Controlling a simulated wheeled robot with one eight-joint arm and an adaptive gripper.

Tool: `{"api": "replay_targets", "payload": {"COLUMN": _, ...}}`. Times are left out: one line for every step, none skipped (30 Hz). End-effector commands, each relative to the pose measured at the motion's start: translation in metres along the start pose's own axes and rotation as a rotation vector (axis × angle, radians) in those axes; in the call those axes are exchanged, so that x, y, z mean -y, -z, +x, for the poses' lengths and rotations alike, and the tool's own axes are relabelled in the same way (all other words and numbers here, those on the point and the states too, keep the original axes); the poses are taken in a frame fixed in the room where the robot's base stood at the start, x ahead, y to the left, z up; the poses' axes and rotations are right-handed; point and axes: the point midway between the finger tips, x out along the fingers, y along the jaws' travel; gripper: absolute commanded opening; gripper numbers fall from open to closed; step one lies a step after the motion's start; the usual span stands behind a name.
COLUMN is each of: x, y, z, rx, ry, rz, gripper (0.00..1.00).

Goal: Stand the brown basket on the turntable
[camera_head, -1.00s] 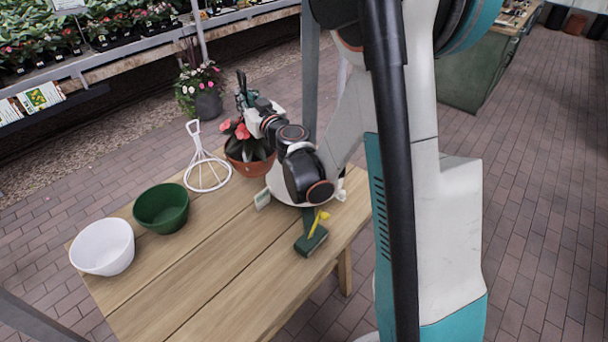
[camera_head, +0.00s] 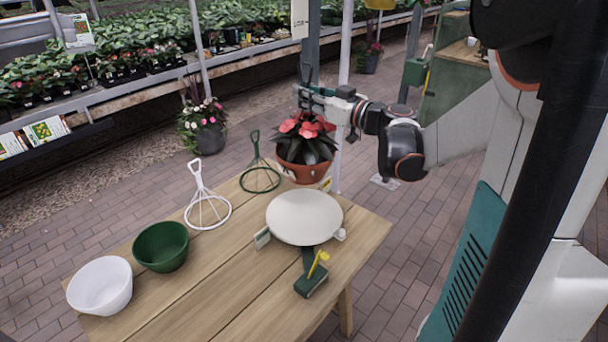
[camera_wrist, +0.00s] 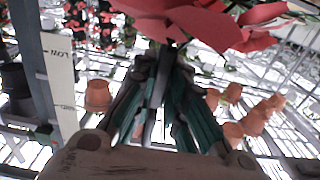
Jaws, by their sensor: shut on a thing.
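The brown basket (camera_head: 303,168) is a terracotta-coloured pot with red flowers and dark leaves. It is behind the turntable near the table's back edge and looks upright. My gripper (camera_head: 310,97) is just above the flowers, shut on the basket's upright dark hanger. The turntable (camera_head: 305,217) is a round cream disc on the table, bare on top, with small fittings at its rim. In the wrist view my gripper's fingers (camera_wrist: 160,75) are close together, with red petals (camera_wrist: 185,20) in front; the pot itself is hidden there. The gap under the basket is hard to judge.
On the wooden table (camera_head: 225,270) stand a white bowl (camera_head: 100,287), a green bowl (camera_head: 161,247), a white wire hanger (camera_head: 207,210), a green ring hanger (camera_head: 260,178) and a green block with a yellow part (camera_head: 311,285). A plant bench runs behind.

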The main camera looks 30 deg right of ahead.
Motion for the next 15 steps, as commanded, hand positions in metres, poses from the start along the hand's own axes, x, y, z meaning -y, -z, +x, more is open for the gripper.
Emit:
{"api": "replay_targets", "payload": {"x": 0.000, "y": 0.000, "z": 0.000, "rx": -0.002, "ry": 0.001, "rz": 0.001, "gripper": 0.00}}
{"api": "replay_targets", "payload": {"x": 0.000, "y": -0.001, "z": 0.000, "rx": -0.002, "ry": 0.001, "rz": 0.001, "gripper": 0.00}}
{"api": "replay_targets", "payload": {"x": 0.000, "y": -0.004, "z": 0.000, "rx": -0.002, "ry": 0.001, "rz": 0.001, "gripper": 0.00}}
{"api": "replay_targets", "payload": {"x": 0.000, "y": -0.008, "z": 0.000, "rx": -0.002, "ry": 0.001, "rz": 0.001, "gripper": 0.00}}
{"api": "replay_targets", "payload": {"x": 0.000, "y": -0.012, "z": 0.000, "rx": -0.002, "ry": 0.001, "rz": 0.001, "gripper": 0.00}}
{"api": "replay_targets", "payload": {"x": -0.001, "y": -0.018, "z": 0.000, "rx": -0.002, "ry": 0.001, "rz": 0.001, "gripper": 0.00}}
{"api": "replay_targets", "payload": {"x": 0.000, "y": -0.024, "z": 0.000, "rx": -0.002, "ry": 0.001, "rz": 0.001, "gripper": 0.00}}
{"api": "replay_targets", "payload": {"x": 0.000, "y": -0.030, "z": 0.000, "rx": -0.002, "ry": 0.001, "rz": 0.001, "gripper": 0.00}}
{"api": "replay_targets", "payload": {"x": -0.001, "y": -0.039, "z": 0.001, "rx": -0.002, "ry": 0.001, "rz": 0.001, "gripper": 0.00}}
{"api": "replay_targets", "payload": {"x": -0.001, "y": -0.045, "z": 0.001, "rx": -0.002, "ry": 0.001, "rz": 0.001, "gripper": 0.00}}
{"api": "replay_targets", "payload": {"x": -0.001, "y": -0.051, "z": 0.001, "rx": -0.002, "ry": 0.000, "rz": 0.001, "gripper": 0.00}}
{"api": "replay_targets", "payload": {"x": -0.001, "y": -0.060, "z": 0.001, "rx": -0.002, "ry": 0.000, "rz": 0.001, "gripper": 0.00}}
{"api": "replay_targets", "payload": {"x": -0.001, "y": -0.066, "z": 0.001, "rx": -0.002, "ry": 0.000, "rz": 0.001, "gripper": 0.00}}
{"api": "replay_targets", "payload": {"x": 0.000, "y": -0.072, "z": 0.001, "rx": -0.002, "ry": 0.000, "rz": 0.001, "gripper": 0.00}}
{"api": "replay_targets", "payload": {"x": -0.001, "y": -0.080, "z": 0.001, "rx": -0.002, "ry": 0.000, "rz": 0.001, "gripper": 0.00}}
